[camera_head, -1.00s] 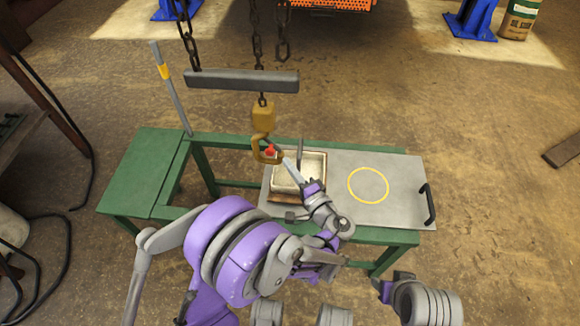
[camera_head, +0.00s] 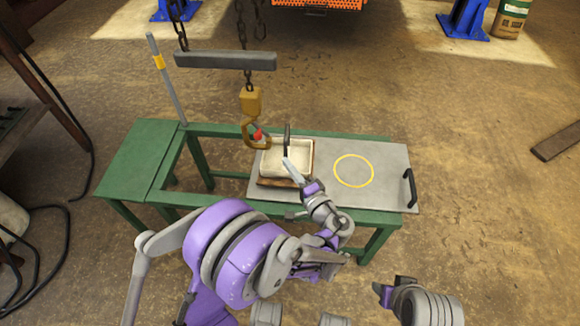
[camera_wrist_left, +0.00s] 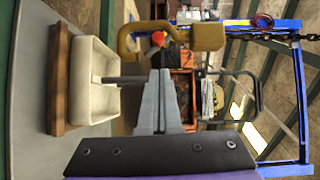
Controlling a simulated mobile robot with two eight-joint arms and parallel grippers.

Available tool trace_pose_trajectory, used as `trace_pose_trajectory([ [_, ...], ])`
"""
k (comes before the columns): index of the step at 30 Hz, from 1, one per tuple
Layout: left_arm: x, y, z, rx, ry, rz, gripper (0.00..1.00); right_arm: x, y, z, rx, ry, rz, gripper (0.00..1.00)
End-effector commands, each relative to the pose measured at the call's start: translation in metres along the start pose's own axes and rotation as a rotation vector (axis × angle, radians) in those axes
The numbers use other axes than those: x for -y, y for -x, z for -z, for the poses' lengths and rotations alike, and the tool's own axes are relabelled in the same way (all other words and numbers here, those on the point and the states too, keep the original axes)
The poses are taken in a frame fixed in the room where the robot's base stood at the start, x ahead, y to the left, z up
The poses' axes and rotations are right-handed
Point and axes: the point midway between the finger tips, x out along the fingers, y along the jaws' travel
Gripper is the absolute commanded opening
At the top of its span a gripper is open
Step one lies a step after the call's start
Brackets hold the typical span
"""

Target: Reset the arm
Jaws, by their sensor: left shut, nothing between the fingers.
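My left gripper (camera_head: 287,162) is shut and empty, its grey fingers in front of the pale tray. In the left wrist view the closed fingers (camera_wrist_left: 160,100) point toward the hook side. The yellow-brown hook (camera_head: 249,128) with a red part (camera_head: 257,134) hangs from a chain, left of and beyond the fingertips. The hook also shows in the left wrist view (camera_wrist_left: 128,42), apart from the fingers as far as I can tell. The pale tray (camera_head: 272,165) has a wooden base and a dark upright handle (camera_head: 287,138).
A green table (camera_head: 150,150) carries a grey plate (camera_head: 385,160) with a yellow ring and black handle. A grey beam (camera_head: 225,61) hangs on chains above the table. A grey pole (camera_head: 166,80) stands at the table's left. The floor on the right is mostly clear.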

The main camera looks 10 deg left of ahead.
Motion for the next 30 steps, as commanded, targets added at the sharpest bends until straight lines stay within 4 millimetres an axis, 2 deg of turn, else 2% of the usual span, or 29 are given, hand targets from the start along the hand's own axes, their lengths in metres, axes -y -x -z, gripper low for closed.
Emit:
trace_pose_trajectory([
  [12,0.0,0.0,-0.001,0.001,0.0,-0.003,0.0,0.0,0.0,0.0,0.0,0.0,0.0,0.52],
  [16,0.003,-0.008,-0.016,0.027,0.011,-0.065,0.0,0.0,0.0,0.0,0.0,0.0,0.0,0.52],
  [20,0.007,-0.02,-0.056,0.091,0.049,-0.224,0.0,0.0,0.0,0.0,0.0,0.0,0.0,0.52],
  [23,0.007,-0.021,-0.094,0.149,0.104,-0.383,0.0,0.0,0.0,0.0,0.0,0.0,0.0,0.52],
  [26,0.006,-0.01,-0.131,0.201,0.174,-0.537,0.0,0.0,0.0,0.0,0.0,0.0,0.0,0.52],
  [30,0.003,0.018,-0.176,0.264,0.297,-0.74,0.0,0.0,0.0,0.0,0.0,0.0,0.0,0.52],
])
